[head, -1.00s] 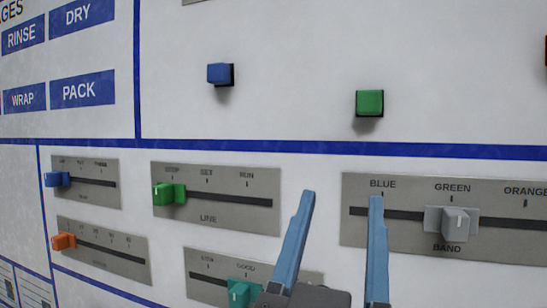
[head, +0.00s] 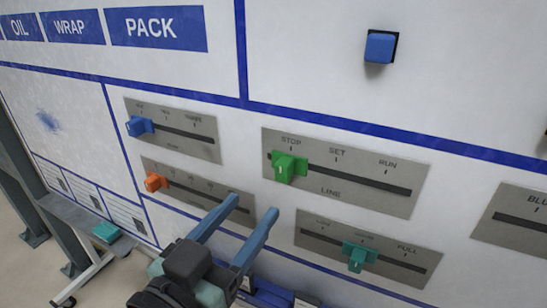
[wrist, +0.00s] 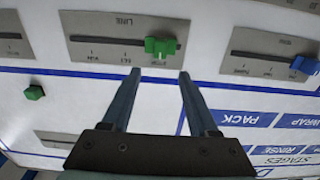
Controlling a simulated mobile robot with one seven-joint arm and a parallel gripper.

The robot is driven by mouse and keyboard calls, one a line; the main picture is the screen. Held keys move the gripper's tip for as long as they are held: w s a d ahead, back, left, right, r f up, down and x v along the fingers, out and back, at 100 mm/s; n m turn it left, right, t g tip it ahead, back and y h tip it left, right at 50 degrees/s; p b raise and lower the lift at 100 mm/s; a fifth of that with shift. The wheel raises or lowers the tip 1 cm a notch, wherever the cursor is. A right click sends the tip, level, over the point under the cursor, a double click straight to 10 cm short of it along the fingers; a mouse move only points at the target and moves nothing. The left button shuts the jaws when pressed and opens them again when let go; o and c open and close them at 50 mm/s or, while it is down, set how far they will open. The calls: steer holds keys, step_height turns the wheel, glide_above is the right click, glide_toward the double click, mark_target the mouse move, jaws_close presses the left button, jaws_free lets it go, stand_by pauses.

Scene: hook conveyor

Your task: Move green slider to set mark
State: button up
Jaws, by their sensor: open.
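The green slider (head: 287,167) sits at the left end of the slot on the grey LINE plate (head: 395,203), under the STOP label. The SET mark (head: 337,158) is to its right, near the middle of the slot, with RUN further right. My gripper (head: 255,204) is open and empty, its blue fingers below and left of the green slider in the head view. In the wrist view, which shows the panel upside down, the green slider (wrist: 161,46) lies just beyond the gap between the open fingertips (wrist: 158,75), apart from them.
A blue slider (head: 139,126) and an orange slider (head: 155,182) are on plates to the left. A teal slider (head: 358,256) is on the plate below. A blue button (head: 380,47) is above, and a green button (wrist: 34,92) shows in the wrist view.

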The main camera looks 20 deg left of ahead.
mark_target(280, 171)
steer(key=w+p, duration=0.1)
steer(key=w, duration=0.3)
steer(key=w+p, duration=0.2)
steer(key=w, duration=0.3)
steer(key=shift+w+d+r, duration=0.15)
steer(key=shift+w+d, duration=0.05)
steer(key=shift+w, duration=0.1)
steer(key=shift+w+p, duration=0.3)
steer(key=shift+w, duration=0.25)
jaws_close()
stand_by(0.4)
